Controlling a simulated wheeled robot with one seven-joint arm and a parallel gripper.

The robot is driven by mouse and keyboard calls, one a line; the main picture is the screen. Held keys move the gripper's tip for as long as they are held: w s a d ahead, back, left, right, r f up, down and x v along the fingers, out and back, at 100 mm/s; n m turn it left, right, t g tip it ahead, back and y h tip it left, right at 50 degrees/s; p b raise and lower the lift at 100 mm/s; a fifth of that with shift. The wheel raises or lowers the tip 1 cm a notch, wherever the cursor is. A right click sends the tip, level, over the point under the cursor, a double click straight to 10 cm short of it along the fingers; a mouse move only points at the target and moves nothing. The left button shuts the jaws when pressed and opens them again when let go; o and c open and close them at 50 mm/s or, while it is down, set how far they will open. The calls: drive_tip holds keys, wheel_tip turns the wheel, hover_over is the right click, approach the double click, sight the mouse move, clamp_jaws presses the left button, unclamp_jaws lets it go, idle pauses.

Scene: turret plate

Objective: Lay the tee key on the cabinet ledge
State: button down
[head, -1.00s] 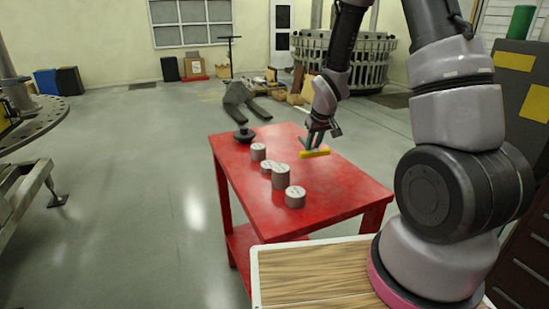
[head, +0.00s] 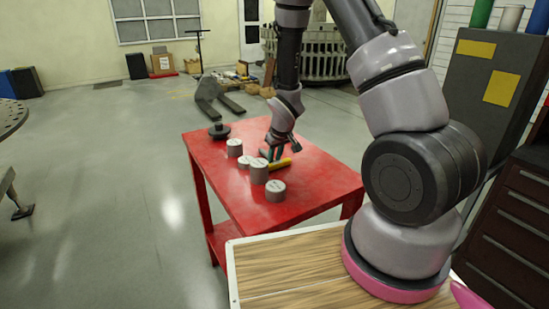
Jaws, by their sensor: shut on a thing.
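The tee key shows as a short yellow bar (head: 280,164) over the red table's far right part. My gripper (head: 272,154), with greenish fingers, is shut on it from above. The bar slants slightly, its right end higher in the picture. Whether it touches the tabletop is too small to tell. The rest of the key is not distinct. At the right edge stands a dark brown drawer cabinet (head: 522,205), and behind it a grey cabinet (head: 490,85) with yellow labels. I cannot tell which one carries the ledge.
Several grey cylinders (head: 276,191) stand on the red table (head: 310,190) close left of the key, with a dark round part (head: 219,131) at its far left corner. Cans (head: 510,18) top the grey cabinet. Open floor (head: 120,190) lies left of the table.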

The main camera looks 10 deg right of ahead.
drive_tip(key=c, duration=0.7)
unclamp_jaws()
